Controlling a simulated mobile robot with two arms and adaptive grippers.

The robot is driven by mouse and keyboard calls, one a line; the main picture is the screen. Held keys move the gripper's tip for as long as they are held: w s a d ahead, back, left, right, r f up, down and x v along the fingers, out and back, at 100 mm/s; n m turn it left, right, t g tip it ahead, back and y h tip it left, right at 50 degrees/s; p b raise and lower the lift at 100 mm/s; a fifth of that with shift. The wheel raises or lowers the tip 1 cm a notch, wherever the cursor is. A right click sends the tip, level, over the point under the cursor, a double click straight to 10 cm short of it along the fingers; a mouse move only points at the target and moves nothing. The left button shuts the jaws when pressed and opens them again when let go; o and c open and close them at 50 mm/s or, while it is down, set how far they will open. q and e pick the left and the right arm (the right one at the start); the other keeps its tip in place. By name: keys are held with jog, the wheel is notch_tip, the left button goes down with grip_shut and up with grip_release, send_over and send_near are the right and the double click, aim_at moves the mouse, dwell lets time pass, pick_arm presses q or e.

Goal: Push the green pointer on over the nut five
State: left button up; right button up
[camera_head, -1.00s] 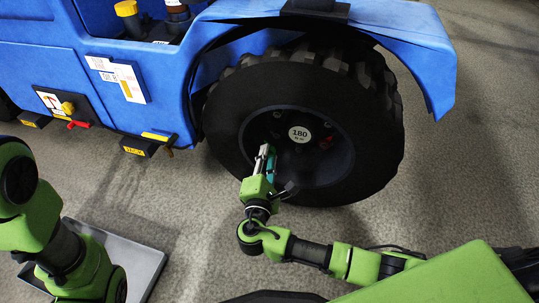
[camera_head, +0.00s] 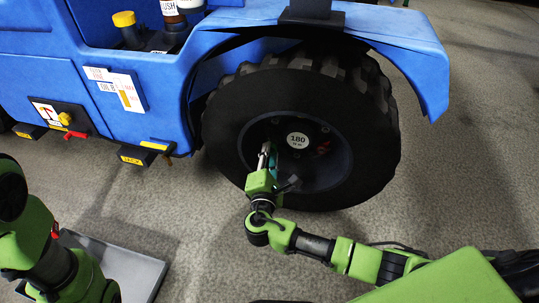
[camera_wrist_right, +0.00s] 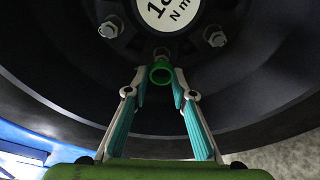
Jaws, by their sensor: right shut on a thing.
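The green pointer (camera_wrist_right: 161,72) is a small ring-shaped cap held between the fingertips of my right gripper (camera_wrist_right: 160,82). A nut (camera_wrist_right: 161,51) sits just above and behind it on the wheel hub, partly covered by the pointer. I cannot tell whether the pointer touches the nut. In the head view my right gripper (camera_head: 267,156) is at the lower left of the round 180 label (camera_head: 297,140), inside the rim of the big black wheel (camera_head: 237,120). The number of this nut cannot be read. My left arm shows at the lower left, its gripper out of view.
More bare nuts (camera_wrist_right: 110,29) (camera_wrist_right: 214,36) flank the label in the wrist view. Something red (camera_head: 323,147) sits at the hub's right. The blue vehicle body (camera_head: 150,100) and fender (camera_head: 425,65) surround the wheel. A grey tray (camera_head: 140,268) lies on the floor at lower left.

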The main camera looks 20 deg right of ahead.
aim_at(274, 143)
jog(key=shift+s, duration=0.1)
jog(key=shift+w+d, duration=0.4)
jog(key=shift+w, duration=0.2)
dwell(1.0)
jog(key=shift+d+x, duration=0.2)
jog(key=shift+x, duration=1.05)
dwell(0.9)
jog(key=shift+s+r, duration=0.1)
jog(key=shift+r, duration=0.05)
jog(key=o, duration=0.9)
jog(key=shift+s, duration=0.1)
